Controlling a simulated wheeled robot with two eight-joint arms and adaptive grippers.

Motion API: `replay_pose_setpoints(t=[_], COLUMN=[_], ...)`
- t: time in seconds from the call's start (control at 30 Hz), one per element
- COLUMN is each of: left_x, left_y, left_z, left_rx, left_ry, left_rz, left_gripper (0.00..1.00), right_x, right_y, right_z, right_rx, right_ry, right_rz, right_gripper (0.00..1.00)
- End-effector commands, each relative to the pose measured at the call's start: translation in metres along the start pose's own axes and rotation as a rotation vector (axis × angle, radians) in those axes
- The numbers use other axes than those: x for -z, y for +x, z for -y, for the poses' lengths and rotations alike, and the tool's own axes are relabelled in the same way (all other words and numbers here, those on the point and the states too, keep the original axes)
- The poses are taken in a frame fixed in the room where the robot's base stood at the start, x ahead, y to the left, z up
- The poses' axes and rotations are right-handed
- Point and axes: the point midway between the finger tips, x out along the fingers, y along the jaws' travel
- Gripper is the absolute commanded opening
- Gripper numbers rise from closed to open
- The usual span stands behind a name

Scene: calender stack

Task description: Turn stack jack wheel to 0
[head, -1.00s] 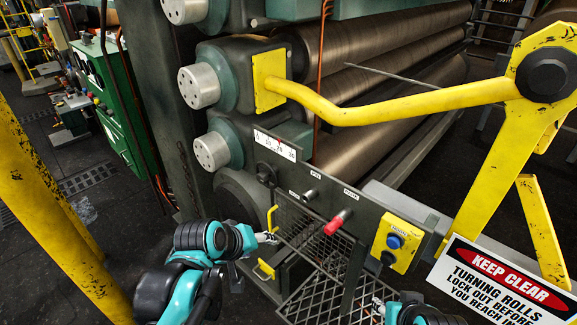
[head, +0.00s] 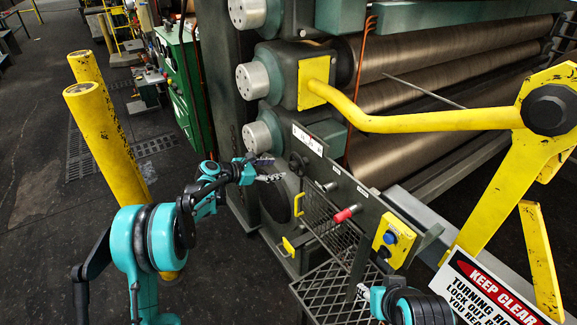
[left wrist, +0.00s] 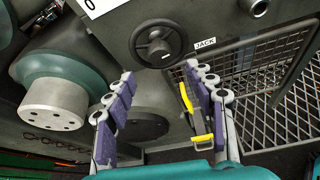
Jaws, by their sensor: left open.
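The black jack wheel (left wrist: 158,43) has a hub and spokes and sits on a dark panel, left of a JACK label (left wrist: 205,43). In the head view the jack wheel (head: 297,163) is small, below a white scale plate (head: 307,139) whose pointer reading is too small to tell. My left gripper (head: 268,169) is open and empty, left of the wheel. In the left wrist view my left gripper (left wrist: 160,72) has its fingers spread below the wheel, apart from it. My right gripper (head: 362,291) shows at the bottom, below the panel; its fingers are unclear.
A red-handled lever (head: 345,214) and a yellow button box (head: 393,240) are on the panel. A yellow handle (head: 298,204) and mesh guard (head: 322,222) lie below the wheel. A silver roll end (left wrist: 55,103) is left of my gripper. Yellow posts (head: 108,130) stand left.

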Motion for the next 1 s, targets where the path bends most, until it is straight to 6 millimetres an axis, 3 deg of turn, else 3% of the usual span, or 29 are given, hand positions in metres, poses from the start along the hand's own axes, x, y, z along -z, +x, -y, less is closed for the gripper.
replay_pose_setpoints(t=[0.4, 0.8, 0.87, 1.0], left_x=[0.001, 0.000, 0.000, 0.000], left_y=[0.063, 0.073, 0.073, 0.073], left_z=[0.001, 0.000, 0.000, 0.000], left_rx=[0.001, 0.000, 0.000, 0.000], left_ry=[0.002, 0.002, 0.002, 0.002], left_rz=[-0.001, -0.001, -0.001, -0.001], left_gripper=[0.55, 0.55, 0.42, 0.05], right_x=[-0.008, -0.008, -0.008, -0.008], right_y=[0.011, 0.012, 0.012, 0.012], right_z=[0.000, 0.000, 0.000, 0.000], right_rx=[0.000, 0.000, 0.000, 0.000], right_ry=[0.000, 0.000, 0.000, 0.000], right_rz=[0.000, 0.000, 0.000, 0.000], right_gripper=[0.40, 0.40, 0.40, 0.40])
